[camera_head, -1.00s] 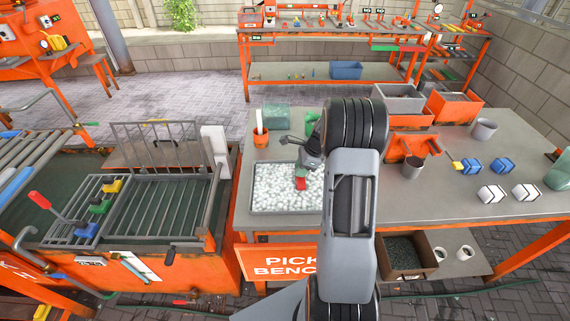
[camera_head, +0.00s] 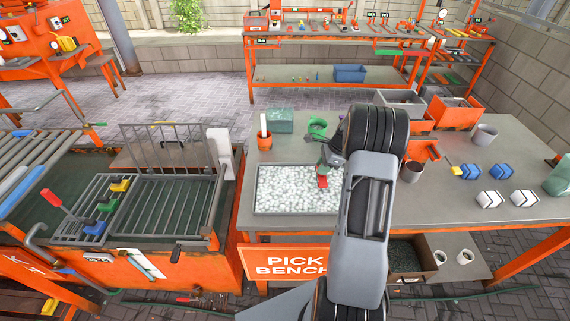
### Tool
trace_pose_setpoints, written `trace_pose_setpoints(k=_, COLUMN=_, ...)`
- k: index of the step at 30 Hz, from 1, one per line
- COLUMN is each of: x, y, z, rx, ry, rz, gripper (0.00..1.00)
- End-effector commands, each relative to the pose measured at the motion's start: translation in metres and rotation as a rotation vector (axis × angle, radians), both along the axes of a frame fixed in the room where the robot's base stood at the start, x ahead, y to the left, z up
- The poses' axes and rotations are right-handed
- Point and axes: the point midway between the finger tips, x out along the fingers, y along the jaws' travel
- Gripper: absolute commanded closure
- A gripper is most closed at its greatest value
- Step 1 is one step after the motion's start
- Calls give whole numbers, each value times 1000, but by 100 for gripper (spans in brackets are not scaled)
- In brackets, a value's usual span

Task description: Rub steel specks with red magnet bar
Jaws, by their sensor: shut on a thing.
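A grey tray (camera_head: 258,208) full of white pellets (camera_head: 292,186) lies on the bench, left of my arm. My gripper (camera_head: 323,172) is over the tray's right part, shut on a red bar (camera_head: 322,182). The bar's lower end is at or just above the pellets; I cannot tell whether it touches. Steel specks are too small to make out among the pellets. My arm hides the tray's right edge.
Behind the tray stand an orange cup (camera_head: 264,140), a clear greenish box (camera_head: 281,120) and a green item (camera_head: 317,127). To the right are a dark cup (camera_head: 412,171), blue blocks (camera_head: 501,171) and white blocks (camera_head: 490,199). A slatted tank (camera_head: 160,205) stands left.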

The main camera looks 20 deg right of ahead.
Motion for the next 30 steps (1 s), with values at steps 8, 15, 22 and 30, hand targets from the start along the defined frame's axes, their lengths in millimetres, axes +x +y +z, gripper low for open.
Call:
trace_pose_setpoints(k=8, x=1, y=2, z=30, rx=0, ry=0, rz=3, gripper=100)
trace_pose_setpoints(k=15, x=2, y=6, z=49, rx=0, ry=0, rz=10, gripper=100)
trace_pose_setpoints(k=22, x=3, y=7, z=55, rx=0, ry=0, rz=12, gripper=100)
trace_pose_setpoints(k=30, x=3, y=6, z=55, rx=0, ry=0, rz=12, gripper=100)
